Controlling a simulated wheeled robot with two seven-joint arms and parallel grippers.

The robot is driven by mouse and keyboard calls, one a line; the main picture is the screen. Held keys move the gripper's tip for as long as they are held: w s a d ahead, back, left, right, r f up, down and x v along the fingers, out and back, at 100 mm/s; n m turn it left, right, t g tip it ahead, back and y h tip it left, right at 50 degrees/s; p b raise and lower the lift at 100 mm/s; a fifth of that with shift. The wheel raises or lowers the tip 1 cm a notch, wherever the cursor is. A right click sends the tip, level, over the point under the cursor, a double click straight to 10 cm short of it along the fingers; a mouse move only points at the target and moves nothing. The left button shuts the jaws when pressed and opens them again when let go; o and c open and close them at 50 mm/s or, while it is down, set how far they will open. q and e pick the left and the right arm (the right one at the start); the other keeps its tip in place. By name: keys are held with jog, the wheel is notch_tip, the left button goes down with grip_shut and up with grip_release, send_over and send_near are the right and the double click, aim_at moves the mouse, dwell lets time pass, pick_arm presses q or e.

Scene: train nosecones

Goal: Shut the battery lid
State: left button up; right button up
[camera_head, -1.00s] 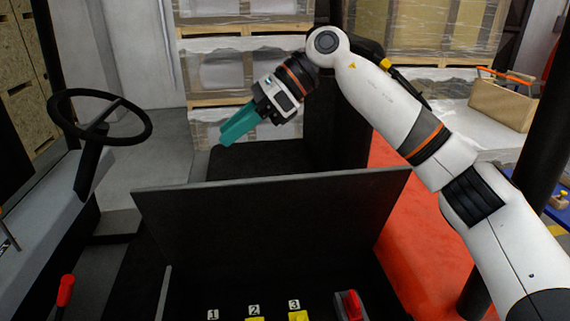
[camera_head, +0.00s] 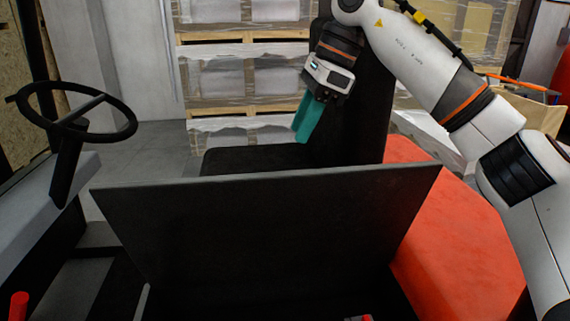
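The battery lid (camera_head: 265,228) is a wide dark panel standing raised and tilted in the lower middle of the head view. Its top edge runs nearly level across the picture. The battery compartment in front of it is almost wholly below the picture's lower edge. My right gripper (camera_head: 303,130), with teal fingers pointing down, is above and behind the lid's top edge, apart from it. The fingers overlap from this angle, so their gap does not show. It holds nothing that I can see. My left gripper is not in view.
A black seat (camera_head: 258,160) is behind the lid, with its tall backrest (camera_head: 355,110) beside my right gripper. A steering wheel (camera_head: 72,112) stands at the left. An orange-red body panel (camera_head: 450,240) is at the right. Wrapped pallets (camera_head: 245,75) stand behind.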

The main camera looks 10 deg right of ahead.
jog(key=x, duration=0.7)
jog(key=shift+w+f+p, duration=0.1)
jog(key=shift+f+p, duration=0.15)
jog(key=shift+p, duration=0.1)
jog(key=shift+a+f, duration=0.25)
jog(key=shift+f, duration=0.25)
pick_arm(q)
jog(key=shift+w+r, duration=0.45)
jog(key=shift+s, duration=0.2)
pick_arm(e)
grip_shut()
